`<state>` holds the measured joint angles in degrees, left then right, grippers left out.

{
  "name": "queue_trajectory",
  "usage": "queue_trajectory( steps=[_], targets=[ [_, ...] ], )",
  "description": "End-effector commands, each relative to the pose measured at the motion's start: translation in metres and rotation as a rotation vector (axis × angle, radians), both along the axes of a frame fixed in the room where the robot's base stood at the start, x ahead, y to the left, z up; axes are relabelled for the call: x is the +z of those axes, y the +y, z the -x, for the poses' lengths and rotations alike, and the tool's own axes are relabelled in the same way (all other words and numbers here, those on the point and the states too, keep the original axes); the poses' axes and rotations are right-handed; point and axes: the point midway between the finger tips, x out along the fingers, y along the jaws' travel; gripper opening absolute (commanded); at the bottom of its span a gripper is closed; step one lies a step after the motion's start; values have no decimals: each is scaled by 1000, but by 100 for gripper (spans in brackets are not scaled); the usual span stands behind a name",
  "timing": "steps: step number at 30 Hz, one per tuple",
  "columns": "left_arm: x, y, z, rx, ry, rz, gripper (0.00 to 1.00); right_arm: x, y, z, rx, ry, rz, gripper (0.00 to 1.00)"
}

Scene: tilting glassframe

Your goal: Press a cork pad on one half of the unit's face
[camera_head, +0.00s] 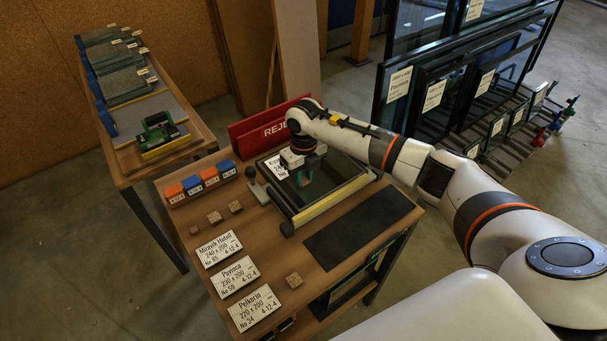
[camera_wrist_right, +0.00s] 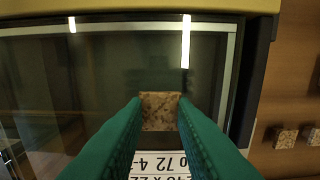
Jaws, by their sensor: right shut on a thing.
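The glass unit (camera_head: 340,176) lies in a frame with a yellow front bar on the table, and a white label (camera_head: 277,166) is at its left end. In the wrist view the dark glass face (camera_wrist_right: 100,85) has a pale spacer along its edges. My right gripper (camera_head: 303,179) is over the unit's left part, near the label. Its green fingers are shut on a square, speckled brown cork pad (camera_wrist_right: 160,111). The pad is in front of the glass beside the label (camera_wrist_right: 145,165); I cannot tell whether it touches. My left gripper is not in view.
Several loose cork pads (camera_head: 214,217) lie on the table left of the frame. Three white order cards (camera_head: 237,277) lie at the front. Orange and blue blocks (camera_head: 192,184) and a red reject board (camera_head: 268,126) stand behind. A black mat (camera_head: 360,228) lies right.

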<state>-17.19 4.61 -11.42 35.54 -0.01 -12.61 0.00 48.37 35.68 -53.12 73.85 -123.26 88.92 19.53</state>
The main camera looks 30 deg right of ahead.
Motion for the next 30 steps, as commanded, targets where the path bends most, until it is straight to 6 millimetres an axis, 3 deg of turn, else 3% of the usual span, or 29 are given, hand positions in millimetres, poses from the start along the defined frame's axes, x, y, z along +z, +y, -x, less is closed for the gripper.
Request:
queue_trajectory(
  steps=[10,11,15,25,30],
  targets=[
    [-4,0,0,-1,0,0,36,-5,0,0,0,0,0,3],
    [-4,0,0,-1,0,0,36,-5,0,0,0,0,0,25],
    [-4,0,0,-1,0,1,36,-4,0,0,0,0,0,48],
    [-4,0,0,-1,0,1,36,-2,0,0,-1,-1,0,49],
    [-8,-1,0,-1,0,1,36,18,0,-1,0,-5,-1,49]
  ],
)
